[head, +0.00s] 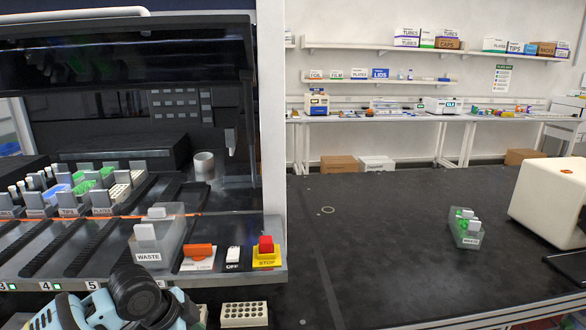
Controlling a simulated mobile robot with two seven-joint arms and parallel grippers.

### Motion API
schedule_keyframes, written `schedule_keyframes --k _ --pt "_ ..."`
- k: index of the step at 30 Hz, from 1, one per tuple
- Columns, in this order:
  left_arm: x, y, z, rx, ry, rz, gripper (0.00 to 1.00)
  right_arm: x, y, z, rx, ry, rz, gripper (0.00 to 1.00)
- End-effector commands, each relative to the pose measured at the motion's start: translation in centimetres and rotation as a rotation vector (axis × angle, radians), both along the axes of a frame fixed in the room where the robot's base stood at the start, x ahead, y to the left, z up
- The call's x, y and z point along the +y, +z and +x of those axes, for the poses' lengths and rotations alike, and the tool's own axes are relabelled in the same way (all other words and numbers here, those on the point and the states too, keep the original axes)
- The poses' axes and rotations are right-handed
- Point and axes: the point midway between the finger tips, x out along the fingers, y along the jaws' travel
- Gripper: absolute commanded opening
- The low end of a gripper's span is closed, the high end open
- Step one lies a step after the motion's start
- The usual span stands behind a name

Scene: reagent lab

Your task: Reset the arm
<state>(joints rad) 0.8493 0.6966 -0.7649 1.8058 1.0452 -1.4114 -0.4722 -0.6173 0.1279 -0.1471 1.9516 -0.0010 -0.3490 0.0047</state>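Part of my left arm (135,296), light blue and black, shows at the bottom left, in front of the lab machine's front edge. No gripper fingers show on it. My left gripper is not in view, and neither my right arm nor my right gripper shows.
The open machine (60,262) on the left holds racks and a clear waste bin (170,242). A red stop button (266,244) sits at its front corner. Another waste bin (467,238) and a white device (552,200) stand on the black bench (390,255), whose middle is clear.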

Motion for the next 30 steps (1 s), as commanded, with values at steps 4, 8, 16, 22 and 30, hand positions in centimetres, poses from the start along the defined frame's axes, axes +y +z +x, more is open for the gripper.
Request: schedule_keyframes --k 4,8,16,22,30 --pt "-3.0 -4.7 -1.5 -0.024 0.087 -0.12 0.36 0.0 0.0 0.0 0.0 0.0 0.0 0.36" --pt "-4.8 -8.1 -2.9 -0.049 0.181 -0.217 0.36 0.0 0.0 0.0 0.0 0.0 0.0 0.36" --pt "-6.2 -14.2 -7.3 -0.094 0.413 -0.381 0.36 0.0 0.0 0.0 0.001 0.0 0.0 0.36" --pt "-5.3 -18.1 -11.8 -0.13 0.604 -0.452 0.36 0.0 0.0 0.0 0.001 0.0 0.0 0.36" --pt "-2.0 -22.3 -20.0 -0.19 0.841 -0.465 0.36 0.0 0.0 0.0 0.0 0.0 0.0 0.36"
